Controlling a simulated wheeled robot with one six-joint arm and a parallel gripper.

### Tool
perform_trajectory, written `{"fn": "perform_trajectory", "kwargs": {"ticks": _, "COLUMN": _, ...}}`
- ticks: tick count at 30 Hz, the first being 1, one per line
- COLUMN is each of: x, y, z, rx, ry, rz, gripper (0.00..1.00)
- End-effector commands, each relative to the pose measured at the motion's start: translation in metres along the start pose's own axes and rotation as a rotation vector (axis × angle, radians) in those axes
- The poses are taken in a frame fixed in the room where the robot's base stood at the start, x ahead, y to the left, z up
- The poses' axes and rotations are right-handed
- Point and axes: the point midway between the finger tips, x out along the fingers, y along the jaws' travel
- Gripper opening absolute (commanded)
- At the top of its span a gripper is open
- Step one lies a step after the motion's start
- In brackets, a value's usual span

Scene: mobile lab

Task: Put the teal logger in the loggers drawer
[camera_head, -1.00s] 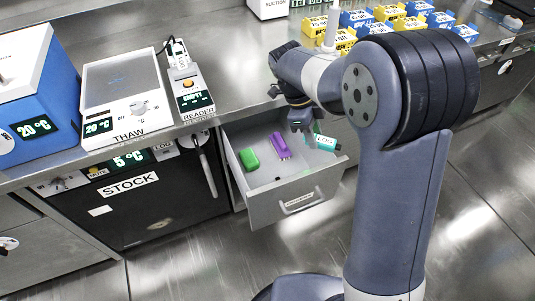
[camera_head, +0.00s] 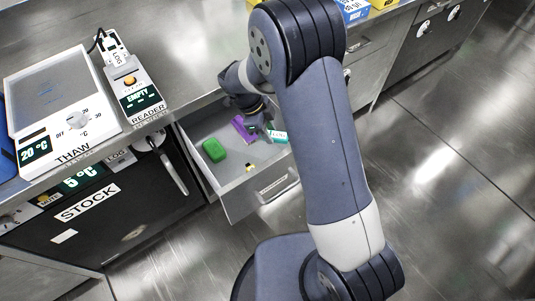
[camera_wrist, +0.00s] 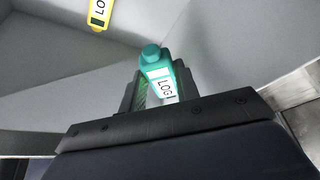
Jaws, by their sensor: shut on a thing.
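The teal logger (camera_head: 279,138), with a white label, is at the far right part of the open drawer (camera_head: 238,205) in the head view. My gripper (camera_head: 266,126) is shut on it. In the wrist view the logger (camera_wrist: 153,55) sits between the two fingers, its teal cap pointing away from my wrist, with grey drawer walls around it. I cannot tell whether it touches the drawer floor. The writing on the label (camera_head: 273,188) on the drawer front is too small to read.
A green item (camera_head: 214,150) and a purple item (camera_head: 241,128) lie in the drawer. A small yellow labelled item (camera_wrist: 98,14) lies there too. The black STOCK unit (camera_head: 120,215) is left of the drawer. The reader (camera_head: 136,92) and thaw plate (camera_head: 60,110) stand on the counter above.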

Motion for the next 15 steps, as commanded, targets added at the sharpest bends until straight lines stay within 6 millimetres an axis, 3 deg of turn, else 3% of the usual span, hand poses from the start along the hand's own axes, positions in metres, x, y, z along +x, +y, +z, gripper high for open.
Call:
{"fn": "perform_trajectory", "kwargs": {"ticks": 3, "x": 0.033, "y": 0.001, "z": 0.013, "rx": -0.003, "ry": 0.003, "rz": 0.004, "gripper": 0.08}}
{"fn": "perform_trajectory", "kwargs": {"ticks": 7, "x": 0.06, "y": 0.001, "z": 0.025, "rx": -0.002, "ry": 0.002, "rz": 0.003, "gripper": 0.08}}
{"fn": "perform_trajectory", "kwargs": {"ticks": 15, "x": 0.084, "y": 0.0, "z": 0.035, "rx": 0.0, "ry": 0.001, "rz": 0.001, "gripper": 0.08}}
